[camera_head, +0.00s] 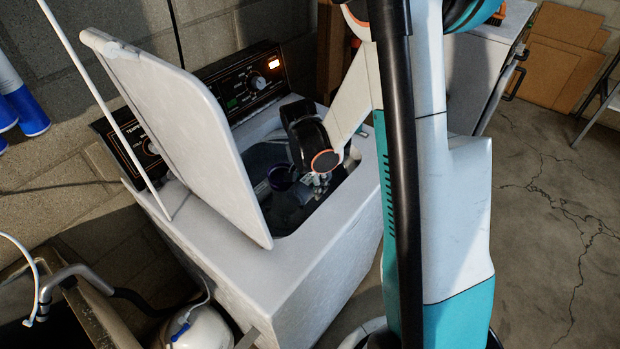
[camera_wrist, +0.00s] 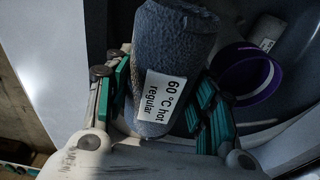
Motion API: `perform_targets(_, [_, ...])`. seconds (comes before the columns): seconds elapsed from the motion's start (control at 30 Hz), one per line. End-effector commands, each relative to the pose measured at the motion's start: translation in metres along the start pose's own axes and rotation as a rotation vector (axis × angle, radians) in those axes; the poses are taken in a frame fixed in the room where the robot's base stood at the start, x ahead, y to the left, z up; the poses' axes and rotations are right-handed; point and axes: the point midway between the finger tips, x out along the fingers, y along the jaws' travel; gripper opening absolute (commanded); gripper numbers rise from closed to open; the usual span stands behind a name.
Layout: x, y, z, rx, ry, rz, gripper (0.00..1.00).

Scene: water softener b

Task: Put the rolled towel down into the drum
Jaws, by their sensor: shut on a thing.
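The rolled towel (camera_wrist: 172,45) is a thick blue-grey roll with a white label reading "60 °C hot regular". In the wrist view it lies between the green-padded fingers of my gripper (camera_wrist: 163,90), which is shut on it. In the head view my gripper (camera_head: 318,184) is inside the top opening of the white washer (camera_head: 320,240). The towel is hard to make out there. The drum (camera_head: 262,158) shows partly below the opening, with my arm and the raised lid (camera_head: 180,120) hiding some of it.
A purple-rimmed round cup (camera_wrist: 247,75) is right of the towel in the wrist view, with a small labelled grey thing (camera_wrist: 268,32) near it. The opening's edge and lid are close to my gripper. The control panel (camera_head: 245,85) stands behind.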

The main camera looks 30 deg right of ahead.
Motion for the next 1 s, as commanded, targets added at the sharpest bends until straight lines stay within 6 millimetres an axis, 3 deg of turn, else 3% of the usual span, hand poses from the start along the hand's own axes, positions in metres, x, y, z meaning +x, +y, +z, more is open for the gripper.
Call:
perform_targets(0.1, [0.024, 0.000, 0.004, 0.000, 0.000, 0.000, 0.24])
perform_targets(0.6, [0.098, 0.000, 0.015, 0.000, 0.000, 0.000, 0.24])
perform_targets(1.0, [0.113, 0.000, 0.017, 0.000, 0.000, 0.000, 0.24])
